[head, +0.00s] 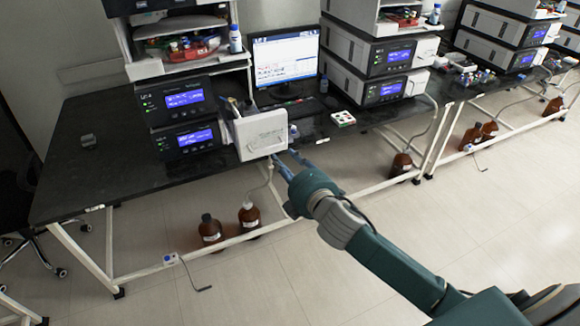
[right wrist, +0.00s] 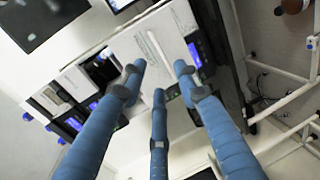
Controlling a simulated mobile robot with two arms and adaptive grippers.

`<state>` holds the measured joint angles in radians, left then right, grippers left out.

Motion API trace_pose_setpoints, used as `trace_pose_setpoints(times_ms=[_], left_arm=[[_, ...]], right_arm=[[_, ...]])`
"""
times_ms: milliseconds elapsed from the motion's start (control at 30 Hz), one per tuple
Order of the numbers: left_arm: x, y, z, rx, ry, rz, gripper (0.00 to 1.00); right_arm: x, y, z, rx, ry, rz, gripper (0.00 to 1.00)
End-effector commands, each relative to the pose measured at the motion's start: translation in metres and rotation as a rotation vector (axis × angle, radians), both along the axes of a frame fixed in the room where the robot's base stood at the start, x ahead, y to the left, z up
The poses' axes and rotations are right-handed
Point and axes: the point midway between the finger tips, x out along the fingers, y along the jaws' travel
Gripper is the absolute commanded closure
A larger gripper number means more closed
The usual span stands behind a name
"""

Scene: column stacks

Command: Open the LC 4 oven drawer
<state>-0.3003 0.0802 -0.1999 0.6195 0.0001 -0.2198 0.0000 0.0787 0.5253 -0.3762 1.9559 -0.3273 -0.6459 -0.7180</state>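The left instrument stack (head: 182,100) has dark fronts with blue screens. The small label on it looks like LC 4 but is hard to read. A white box-like unit (head: 260,135), probably the oven drawer, juts out at the stack's right side. My right gripper (head: 284,164) is just below and right of the white unit in the head view. In the right wrist view its three blue fingers are spread, with nothing between them; contact cannot be told. My left gripper is out of view.
The black bench (head: 100,165) carries the stack, a monitor (head: 285,58) and a small rack (head: 343,118). Brown bottles (head: 210,229) stand beneath it, with a tube running down. More stacks (head: 375,55) stand to the right. The floor in front is mostly clear.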

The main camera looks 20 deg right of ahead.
Motion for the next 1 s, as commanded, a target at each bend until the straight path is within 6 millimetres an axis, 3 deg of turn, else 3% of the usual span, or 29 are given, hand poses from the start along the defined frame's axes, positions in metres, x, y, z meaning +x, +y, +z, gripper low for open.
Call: trace_pose_setpoints(times_ms=[100, 233, 767, 867, 967, 1000], left_arm=[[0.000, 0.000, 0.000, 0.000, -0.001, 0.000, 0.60], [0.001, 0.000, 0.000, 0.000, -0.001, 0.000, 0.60], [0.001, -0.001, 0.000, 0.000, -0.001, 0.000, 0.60], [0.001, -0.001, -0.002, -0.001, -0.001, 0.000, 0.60], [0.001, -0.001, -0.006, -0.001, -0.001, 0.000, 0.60], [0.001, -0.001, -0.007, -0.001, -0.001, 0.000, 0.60]], right_arm=[[-0.018, -0.001, 0.003, -0.001, 0.001, 0.000, 0.68], [-0.027, -0.001, 0.006, -0.001, 0.000, -0.001, 0.68], [-0.029, -0.002, 0.004, 0.002, 0.003, -0.001, 0.68], [-0.028, -0.006, -0.016, 0.023, 0.034, -0.015, 0.68], [-0.029, -0.015, -0.065, 0.081, 0.106, -0.050, 0.68], [-0.032, -0.020, -0.091, 0.111, 0.146, -0.071, 0.68]])
